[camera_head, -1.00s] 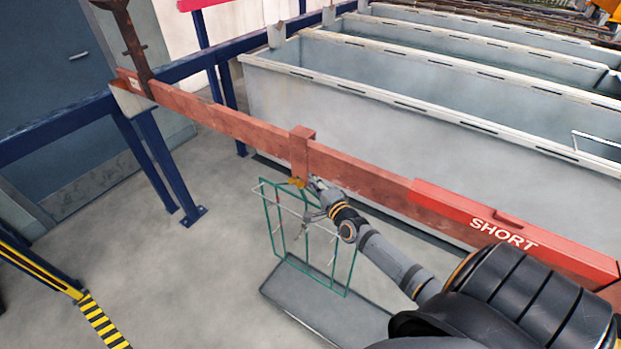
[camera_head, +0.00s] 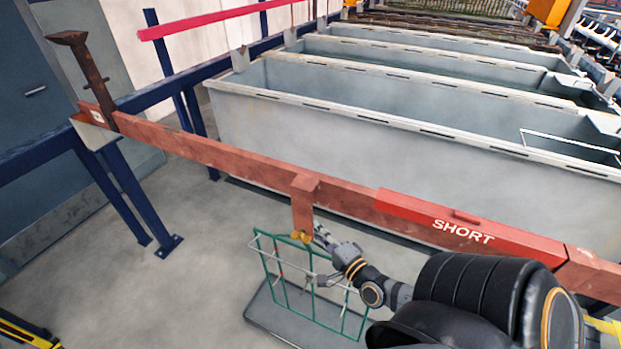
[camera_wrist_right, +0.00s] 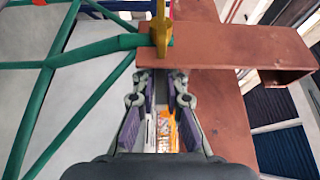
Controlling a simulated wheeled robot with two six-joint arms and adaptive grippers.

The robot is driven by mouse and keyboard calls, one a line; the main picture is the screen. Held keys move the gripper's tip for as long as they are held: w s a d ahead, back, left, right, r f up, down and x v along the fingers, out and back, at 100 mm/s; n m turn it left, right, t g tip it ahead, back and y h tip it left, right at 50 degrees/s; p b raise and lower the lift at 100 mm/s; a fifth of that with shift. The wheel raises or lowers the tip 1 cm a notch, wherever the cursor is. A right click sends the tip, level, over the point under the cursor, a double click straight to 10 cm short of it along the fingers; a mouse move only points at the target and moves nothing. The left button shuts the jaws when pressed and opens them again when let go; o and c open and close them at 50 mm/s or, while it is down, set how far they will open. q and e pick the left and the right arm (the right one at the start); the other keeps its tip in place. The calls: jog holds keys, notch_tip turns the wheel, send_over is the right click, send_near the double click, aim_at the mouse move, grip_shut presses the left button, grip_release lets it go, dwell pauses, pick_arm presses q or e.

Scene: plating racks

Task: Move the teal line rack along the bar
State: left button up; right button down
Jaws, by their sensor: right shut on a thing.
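The teal rack (camera_head: 283,296), a thin wire frame with small hooked parts, hangs below the rusty red bar (camera_head: 220,154). Its hanger (camera_head: 303,205) sits over the bar, with a yellow-gold piece at its lower end. A red section marked SHORT (camera_head: 464,231) lies to the right of the hanger, with a gap of bare bar between them. My right gripper (camera_head: 318,232) is shut on the rack near its top, just below the hanger. In the right wrist view the gold piece (camera_wrist_right: 160,32) and teal wires show ahead of the fingers; the exact contact is hard to see. My left gripper is out of view.
A grey tray (camera_head: 262,322) lies on the floor under the rack. Long grey tanks (camera_head: 420,150) stand behind the bar. A blue post frame (camera_head: 130,195) supports the bar's left end, where a rusty upright (camera_head: 80,65) rises.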

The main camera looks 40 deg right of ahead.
jog(key=shift+r, duration=0.5)
jog(key=shift+r+p, duration=0.2)
jog(key=shift+p, duration=0.2)
jog(key=w+d, duration=0.3)
jog(key=d, duration=0.4)
dwell(1.2)
jog(key=shift+p, duration=0.3)
jog(key=shift+f, duration=0.3)
